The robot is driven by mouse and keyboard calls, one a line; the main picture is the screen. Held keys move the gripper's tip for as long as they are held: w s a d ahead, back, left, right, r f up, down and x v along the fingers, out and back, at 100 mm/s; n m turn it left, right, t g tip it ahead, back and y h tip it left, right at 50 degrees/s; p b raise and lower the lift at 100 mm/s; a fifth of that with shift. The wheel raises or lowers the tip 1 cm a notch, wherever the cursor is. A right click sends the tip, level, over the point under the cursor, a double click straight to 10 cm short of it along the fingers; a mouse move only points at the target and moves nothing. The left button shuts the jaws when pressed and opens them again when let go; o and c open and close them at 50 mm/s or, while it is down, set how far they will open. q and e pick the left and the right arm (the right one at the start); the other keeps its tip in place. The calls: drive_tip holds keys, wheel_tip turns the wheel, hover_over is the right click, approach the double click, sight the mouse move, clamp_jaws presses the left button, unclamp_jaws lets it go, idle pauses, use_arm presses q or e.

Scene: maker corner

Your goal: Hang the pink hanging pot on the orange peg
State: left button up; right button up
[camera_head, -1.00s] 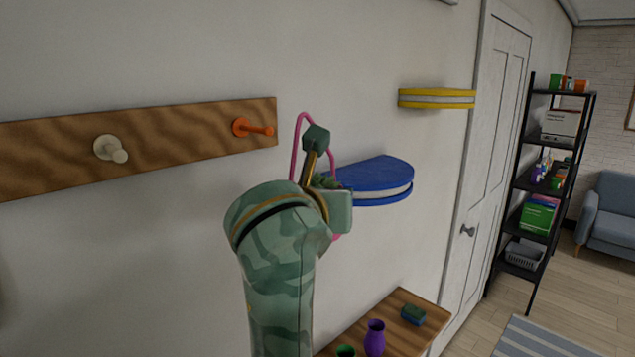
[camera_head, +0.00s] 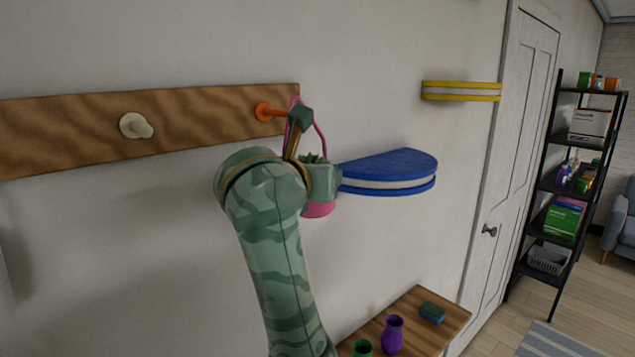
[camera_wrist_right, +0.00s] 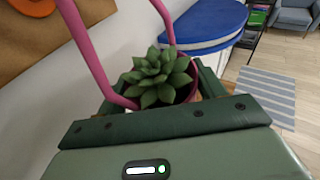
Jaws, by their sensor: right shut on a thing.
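The pink hanging pot (camera_head: 318,209) hangs below its thin pink loop handle, with a green succulent in it; my right gripper (camera_head: 318,180) is shut on it and hides much of it. In the right wrist view the pot (camera_wrist_right: 186,88) sits between the jaws, handle rising on both sides. The orange peg (camera_head: 266,112) sticks out near the right end of the wooden board (camera_head: 205,118). The handle's top is close to the peg's tip in the head view; my wrist hides part of that area, so I cannot tell whether they touch. My left gripper is not in view.
A cream peg (camera_head: 136,126) is further left on the board. A blue half-round shelf (camera_head: 390,170) is just right of the pot. A yellow shelf (camera_head: 460,91) is higher right. Below stands a wooden table (camera_head: 440,318) with a purple vase (camera_head: 392,335).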

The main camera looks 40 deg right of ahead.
drive_tip(key=shift+w+a+b, duration=0.15)
drive_tip(key=shift+w+b, duration=0.15)
drive_tip(key=shift+w, duration=0.6)
drive_tip(key=shift+w+f+b, duration=0.4)
drive_tip(key=shift+w+f, duration=0.05)
drive_tip(key=shift+w+f+b, duration=0.25)
drive_tip(key=shift+w+b, duration=0.05)
drive_tip(key=shift+b, duration=0.05)
drive_tip(key=o, duration=1.3)
